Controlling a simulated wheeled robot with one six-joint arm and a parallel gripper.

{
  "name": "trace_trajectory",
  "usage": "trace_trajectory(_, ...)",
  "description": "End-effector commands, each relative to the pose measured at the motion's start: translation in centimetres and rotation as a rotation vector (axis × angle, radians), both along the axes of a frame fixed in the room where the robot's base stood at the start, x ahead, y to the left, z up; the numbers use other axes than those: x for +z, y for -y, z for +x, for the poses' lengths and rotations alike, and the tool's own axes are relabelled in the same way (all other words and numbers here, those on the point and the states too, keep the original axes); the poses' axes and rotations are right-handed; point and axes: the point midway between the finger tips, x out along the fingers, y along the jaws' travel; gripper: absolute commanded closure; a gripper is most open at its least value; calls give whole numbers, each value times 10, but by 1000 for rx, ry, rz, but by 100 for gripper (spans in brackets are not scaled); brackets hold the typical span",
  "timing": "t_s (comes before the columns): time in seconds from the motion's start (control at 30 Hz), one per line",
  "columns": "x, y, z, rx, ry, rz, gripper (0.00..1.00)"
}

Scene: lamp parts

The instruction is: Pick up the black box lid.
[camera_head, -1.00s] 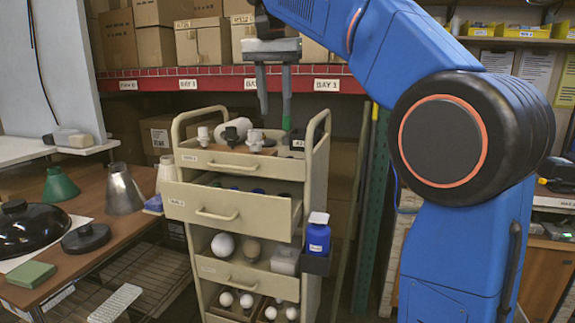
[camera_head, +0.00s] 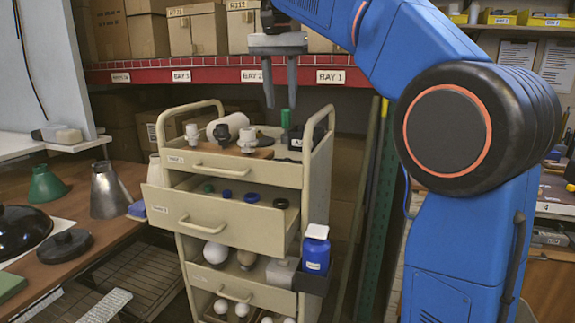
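My gripper (camera_head: 280,104) hangs above the cream drawer cart (camera_head: 245,172), fingers pointing down, apart and empty. A small black box (camera_head: 297,141) with a white label stands at the right of the cart's top; I cannot make out a separate lid on it. A round, flat black lid with a knob (camera_head: 63,246) lies on the brown table at the left, far from my gripper. A small black disc (camera_head: 281,203) lies in the open drawer, with blue and green discs beside it. I cannot tell for sure which of these is the black box lid.
White fittings (camera_head: 192,134) and a white cylinder (camera_head: 229,124) stand on the cart top. The open drawer (camera_head: 200,218) juts forward. A blue bottle (camera_head: 316,250) sits in a side holder. A metal cone (camera_head: 107,190) and black dome (camera_head: 22,229) stand on the table. A red shelf beam (camera_head: 210,75) runs behind.

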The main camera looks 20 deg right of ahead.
Motion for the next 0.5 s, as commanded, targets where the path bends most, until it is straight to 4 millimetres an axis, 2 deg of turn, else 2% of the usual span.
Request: trace_trajectory(0.5, -89, 8, 10, 0, -1, 0, 64)
